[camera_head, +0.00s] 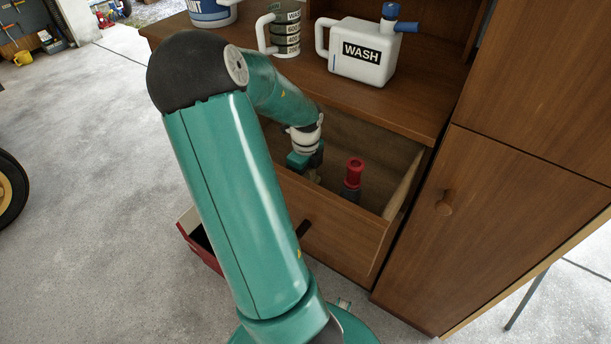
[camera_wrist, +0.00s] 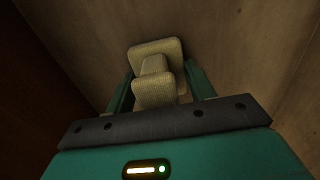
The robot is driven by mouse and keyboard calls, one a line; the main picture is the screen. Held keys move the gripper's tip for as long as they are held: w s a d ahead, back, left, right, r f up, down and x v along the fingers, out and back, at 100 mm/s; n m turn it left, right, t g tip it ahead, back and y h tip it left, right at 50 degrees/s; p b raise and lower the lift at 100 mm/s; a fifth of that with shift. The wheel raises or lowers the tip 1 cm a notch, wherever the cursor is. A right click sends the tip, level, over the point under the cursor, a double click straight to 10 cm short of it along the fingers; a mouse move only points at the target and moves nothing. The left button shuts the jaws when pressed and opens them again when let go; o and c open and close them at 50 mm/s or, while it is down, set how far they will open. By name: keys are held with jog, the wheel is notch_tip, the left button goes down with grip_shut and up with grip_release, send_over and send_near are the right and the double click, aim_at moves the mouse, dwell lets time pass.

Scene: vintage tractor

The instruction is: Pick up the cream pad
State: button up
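The cream pad (camera_wrist: 157,64) shows in the wrist view as a pale block with a wide far plate, a narrower middle and a blocky near end. My gripper (camera_wrist: 159,72) is open, with one green finger on each side of the pad. A gap shows between the right finger and the pad's near part; contact at the far plate is not clear. In the head view my gripper (camera_head: 308,165) reaches down inside the open drawer (camera_head: 335,222), and the pad is mostly hidden there.
A red-topped dark object (camera_head: 354,175) stands in the drawer right of my gripper. On the wooden top above are a white WASH can (camera_head: 362,55) and a measuring jug (camera_head: 286,32). A cabinet door (camera_head: 470,220) is at right. Drawer walls are close.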

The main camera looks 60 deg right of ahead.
jog(key=shift+c, duration=0.8)
jog(key=shift+r, duration=0.55)
notch_tip(320, 180, up, 9)
jog(key=o, duration=0.4)
jog(key=c, duration=0.5)
